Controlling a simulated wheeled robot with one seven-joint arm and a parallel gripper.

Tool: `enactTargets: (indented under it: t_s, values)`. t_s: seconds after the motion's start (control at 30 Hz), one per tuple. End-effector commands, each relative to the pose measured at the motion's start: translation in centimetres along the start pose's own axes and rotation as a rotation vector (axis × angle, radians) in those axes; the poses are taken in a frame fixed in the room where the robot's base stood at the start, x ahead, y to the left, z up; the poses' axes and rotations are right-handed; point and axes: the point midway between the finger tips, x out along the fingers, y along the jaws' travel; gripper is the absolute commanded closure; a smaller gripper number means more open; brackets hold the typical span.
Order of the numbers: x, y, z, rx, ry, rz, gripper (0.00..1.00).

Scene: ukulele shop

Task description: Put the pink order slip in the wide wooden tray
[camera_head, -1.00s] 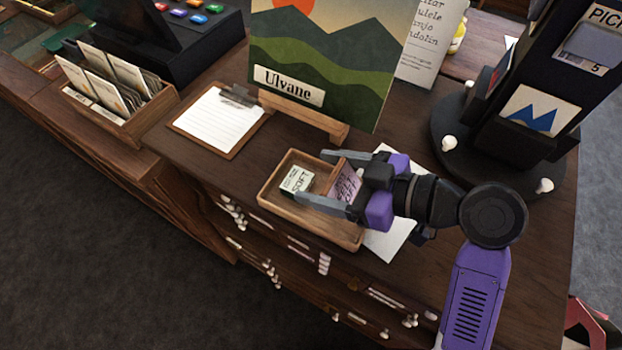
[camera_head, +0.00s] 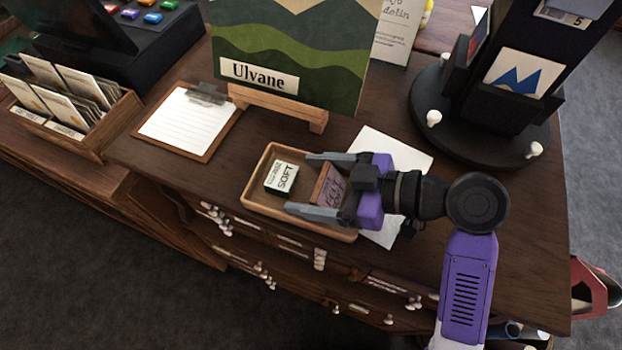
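The wooden tray (camera_head: 262,212) lies on the dark counter, with a small pale box marked SOFT (camera_head: 281,178) at its left. A flat mauve-pink piece with dark lettering (camera_head: 331,187) is in the tray's right part, partly hidden by my gripper. I cannot tell for sure whether it is the order slip; no other pink slip shows. My gripper (camera_head: 302,183) reaches in from the right, low over the tray. Its two fingers are apart, one on each side of the mauve piece, with a gap visible between them.
A white sheet (camera_head: 412,157) lies behind and under my gripper. A dark rotating rack (camera_head: 480,125) stands right. A box of cards (camera_head: 68,110) is at left.

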Motion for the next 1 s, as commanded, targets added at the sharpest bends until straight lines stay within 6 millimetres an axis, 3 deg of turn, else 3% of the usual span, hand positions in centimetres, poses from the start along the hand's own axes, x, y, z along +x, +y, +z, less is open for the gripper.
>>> enactTargets:
  t_s: [0.27,0.7,1.0]
  values:
    - [-0.7,0.1,-0.2,-0.002,0.002,0.004,0.19]
    - [-9.1,0.2,-0.1,-0.001,0.002,0.005,0.19]
    - [-12.0,0.0,-0.2,-0.001,0.0,0.001,0.19]
